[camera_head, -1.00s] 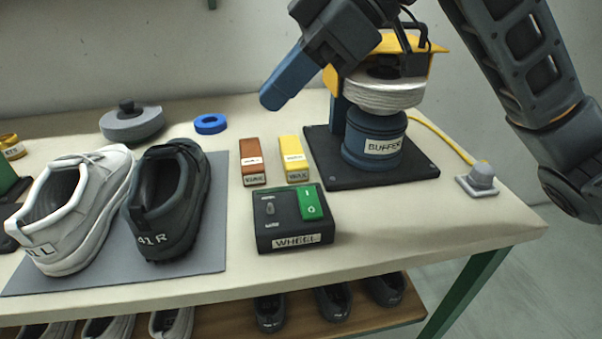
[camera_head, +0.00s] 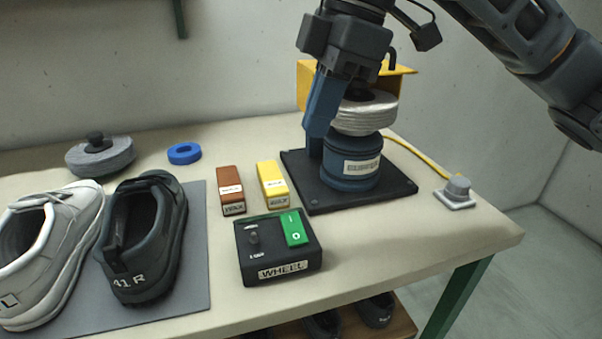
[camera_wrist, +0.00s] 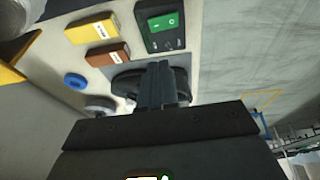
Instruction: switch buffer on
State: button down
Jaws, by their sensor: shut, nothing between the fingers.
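The buffer (camera_head: 352,167) stands at the right of the bench, with a blue motor body, a pale buffing wheel (camera_head: 366,114) and a yellow guard (camera_head: 391,84). In front of it is the black switch box (camera_head: 281,265) labelled WHEEL, with a green rocker (camera_head: 294,228) marked I and O and a small dark knob beside it. The rocker also shows in the wrist view (camera_wrist: 160,23). My gripper (camera_head: 318,132) is shut and empty, its blue fingers pointing down in front of the wheel, above and behind the switch box, apart from it. The gripper partly hides the buffer.
A brown wax block (camera_head: 230,187) and a yellow wax block (camera_head: 271,182) lie behind the switch box. A white shoe (camera_head: 50,245) and a dark shoe (camera_head: 150,235) stand on a grey mat (camera_head: 199,250) at left. Bench right of the switch box is clear.

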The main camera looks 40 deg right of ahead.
aim_at(288, 220)
jog(key=x, duration=0.4)
jog(key=d+b+x, duration=0.1)
jog(key=x, duration=0.8)
jog(key=shift+d+f+b, duration=0.1)
jog(key=shift+f+b, duration=0.3)
jog(key=shift+f, duration=0.05)
jog(key=shift+w+p, duration=0.15)
jog(key=shift+p, duration=0.25)
